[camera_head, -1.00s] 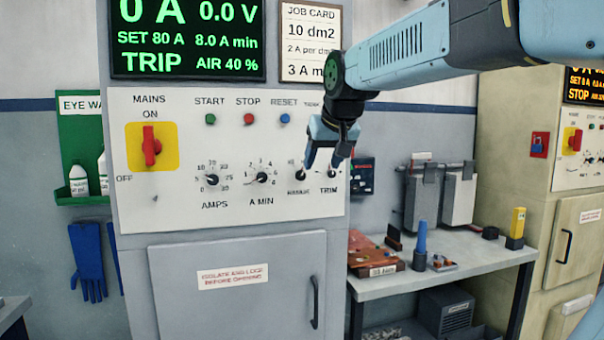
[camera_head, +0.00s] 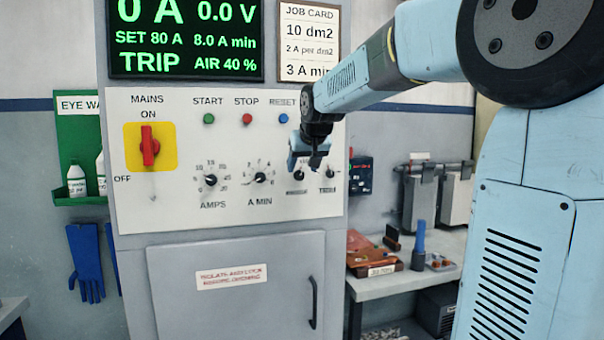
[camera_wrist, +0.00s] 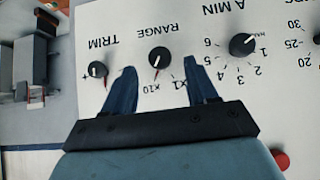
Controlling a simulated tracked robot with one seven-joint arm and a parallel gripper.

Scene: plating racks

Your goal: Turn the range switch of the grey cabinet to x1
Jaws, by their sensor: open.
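The grey cabinet (camera_head: 235,226) faces me with its white switch panel. Its range switch, a small black knob (camera_wrist: 159,58), shows upside down in the wrist view; its red mark points down towards the x10 label, with x1 beside it. In the head view the range knob (camera_head: 299,174) is just below my gripper (camera_head: 308,162). My gripper is open and empty; in the wrist view its two blue fingers (camera_wrist: 160,66) stand apart on either side of the knob's line. I cannot tell how far the fingertips are from the panel.
The trim knob (camera_wrist: 97,69) and the A MIN knob (camera_wrist: 242,44) flank the range switch. The red mains switch (camera_head: 149,146) and the start, stop and reset buttons are on the same panel. A workbench (camera_head: 405,283) stands to the right.

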